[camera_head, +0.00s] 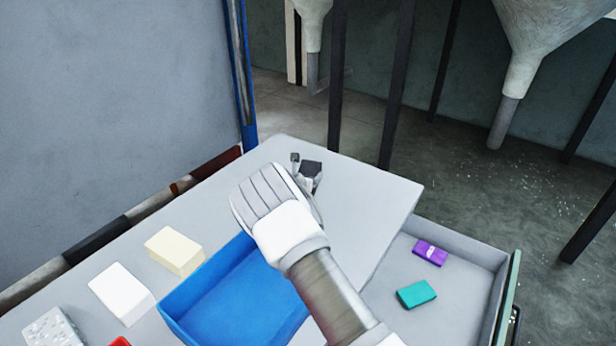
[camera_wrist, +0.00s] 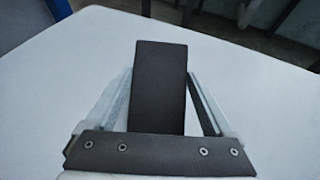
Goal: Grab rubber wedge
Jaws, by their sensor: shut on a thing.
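A dark grey block, which looks to be the rubber wedge (camera_wrist: 160,85), stands out between the two fingers of my gripper (camera_wrist: 160,74) in the wrist view. The fingers are shut on it, one at each side. In the head view the dark wedge (camera_head: 312,169) shows just beyond my gripper (camera_head: 304,178), over the far part of the grey table. My wrist and forearm hide most of the fingers there. I cannot tell whether the wedge touches the table.
A blue tray (camera_head: 190,312) lies at the near side of the table (camera_head: 370,185). Cream (camera_head: 174,251) and white (camera_head: 122,293) blocks stand left of it. An open drawer (camera_head: 460,245) at right holds purple (camera_head: 430,252) and teal (camera_head: 416,293) blocks. The far tabletop is clear.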

